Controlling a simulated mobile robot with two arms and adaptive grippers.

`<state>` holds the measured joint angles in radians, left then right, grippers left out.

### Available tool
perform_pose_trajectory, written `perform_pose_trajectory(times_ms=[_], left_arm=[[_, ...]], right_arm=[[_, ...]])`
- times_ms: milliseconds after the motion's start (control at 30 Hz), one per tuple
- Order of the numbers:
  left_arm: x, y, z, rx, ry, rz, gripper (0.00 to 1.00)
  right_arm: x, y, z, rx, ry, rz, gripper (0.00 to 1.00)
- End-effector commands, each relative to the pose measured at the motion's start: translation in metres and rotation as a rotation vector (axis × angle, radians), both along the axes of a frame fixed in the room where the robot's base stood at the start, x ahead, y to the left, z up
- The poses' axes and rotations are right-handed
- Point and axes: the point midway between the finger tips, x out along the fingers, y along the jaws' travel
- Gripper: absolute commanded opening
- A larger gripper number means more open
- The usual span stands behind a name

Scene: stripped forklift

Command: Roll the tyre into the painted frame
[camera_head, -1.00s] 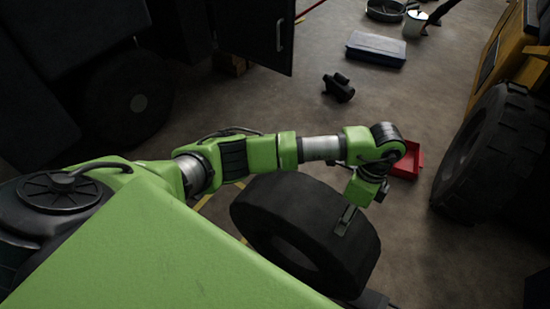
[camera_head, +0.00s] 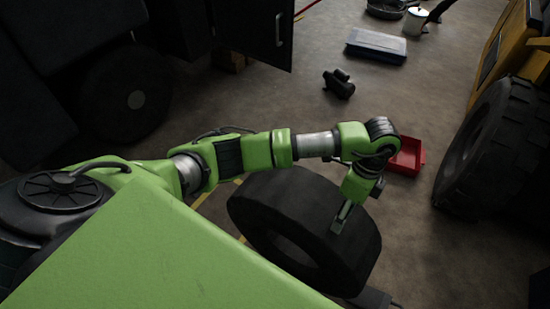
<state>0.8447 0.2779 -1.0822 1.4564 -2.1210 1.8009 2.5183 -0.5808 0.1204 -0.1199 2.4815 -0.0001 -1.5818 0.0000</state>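The black tyre (camera_head: 300,232) stands on its tread on the floor in front of me, leaning a little, with its hub opening facing the lower left. My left arm reaches over it from the left. My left gripper (camera_head: 343,218) points down at the upper right of the tread, seemingly touching it; its fingers look close together. Yellow painted lines (camera_head: 203,199) show on the floor left of the tyre, partly hidden by my arm and body; the rest of the painted frame is hidden. My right gripper is not in view.
A red tray (camera_head: 407,158) lies just beyond the gripper. A forklift wheel (camera_head: 487,150) stands at the right. A dark small part (camera_head: 339,84), a blue-grey case (camera_head: 376,46) and a white bucket (camera_head: 416,21) lie farther back.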

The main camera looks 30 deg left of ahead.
Motion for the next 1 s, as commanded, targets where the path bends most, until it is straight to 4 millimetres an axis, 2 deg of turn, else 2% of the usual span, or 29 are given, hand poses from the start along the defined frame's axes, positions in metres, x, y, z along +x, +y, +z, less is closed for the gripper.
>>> perform_pose_trajectory(times_ms=[33,833,1000], left_arm=[[-0.002,0.013,-0.004,0.020,0.009,0.005,0.42],[0.003,0.082,0.009,0.012,0.000,0.009,0.42],[0.003,0.097,0.013,0.012,0.001,0.008,0.42]], right_arm=[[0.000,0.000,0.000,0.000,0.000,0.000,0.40],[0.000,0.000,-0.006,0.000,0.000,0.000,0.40],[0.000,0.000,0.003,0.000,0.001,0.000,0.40]])
